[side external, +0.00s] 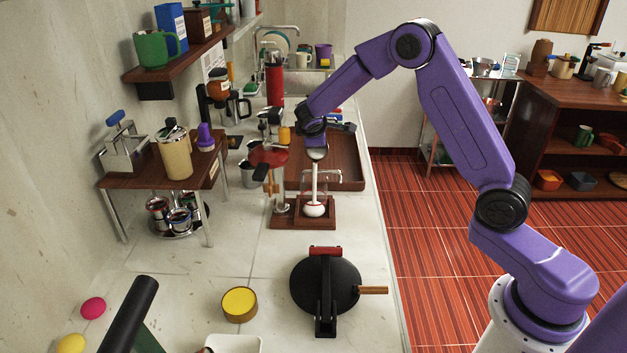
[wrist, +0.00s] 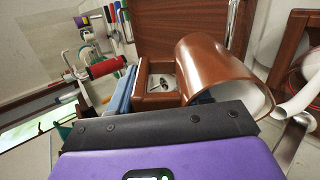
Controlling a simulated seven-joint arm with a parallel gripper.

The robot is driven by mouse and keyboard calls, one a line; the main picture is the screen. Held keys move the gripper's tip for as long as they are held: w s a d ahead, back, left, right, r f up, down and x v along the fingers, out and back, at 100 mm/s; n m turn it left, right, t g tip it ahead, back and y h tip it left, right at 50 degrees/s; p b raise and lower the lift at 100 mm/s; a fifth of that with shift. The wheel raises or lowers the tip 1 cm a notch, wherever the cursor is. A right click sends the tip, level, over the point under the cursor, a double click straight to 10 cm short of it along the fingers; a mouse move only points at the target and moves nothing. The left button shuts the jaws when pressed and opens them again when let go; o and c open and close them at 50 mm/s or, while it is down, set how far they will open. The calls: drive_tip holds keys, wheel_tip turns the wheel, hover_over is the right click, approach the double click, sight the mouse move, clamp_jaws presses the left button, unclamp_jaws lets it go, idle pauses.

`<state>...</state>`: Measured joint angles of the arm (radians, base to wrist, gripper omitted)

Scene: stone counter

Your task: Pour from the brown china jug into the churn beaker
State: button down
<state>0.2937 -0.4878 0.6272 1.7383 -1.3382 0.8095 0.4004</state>
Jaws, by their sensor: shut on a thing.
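The brown china jug (wrist: 212,72) is glossy, with a pale inside, and lies strongly tilted in front of my gripper in the wrist view. In the side view the jug (side external: 317,153) shows small, with its pale mouth turned toward the camera. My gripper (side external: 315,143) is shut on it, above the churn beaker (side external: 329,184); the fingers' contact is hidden. The clear beaker stands upright on a wooden base. A white column, looking like a poured stream (side external: 315,180), runs from the jug's mouth down into the beaker, where white stuff (side external: 314,210) shows. A white streak (wrist: 298,98) lies beside the mouth in the wrist view.
A stand with a red-brown disc (side external: 268,155) is close left of the beaker. A wooden tray (side external: 348,172) lies behind. A round black press (side external: 325,286) and a yellow-topped tub (side external: 239,304) are in front. Bare counter lies between the beaker base and press.

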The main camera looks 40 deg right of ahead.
drive_tip(key=shift+a+r, duration=0.1)
drive_tip(key=shift+r, duration=0.05)
drive_tip(key=shift+s+a+r+t+h, duration=0.15)
drive_tip(key=shift+r+t+h, duration=0.35)
drive_tip(key=shift+r, duration=0.85)
drive_tip(key=shift+s+a+r+t+h, duration=0.15)
drive_tip(key=shift+r+t+h, duration=0.3)
drive_tip(key=shift+r, duration=0.9)
drive_tip(key=shift+s+a+r+t+h, duration=0.1)
drive_tip(key=shift+r+h, duration=0.1)
drive_tip(key=shift+r, duration=0.3)
drive_tip(key=shift+s+a+r+t+h, duration=0.1)
drive_tip(key=shift+r+t+h, duration=0.05)
drive_tip(key=shift+r, duration=0.4)
drive_tip(key=shift+a+r+t+h, duration=0.1)
drive_tip(key=shift+r+h, duration=0.1)
drive_tip(key=shift+r, duration=0.3)
drive_tip(key=shift+s+a+r, duration=0.1)
drive_tip(key=shift+a, duration=0.1)
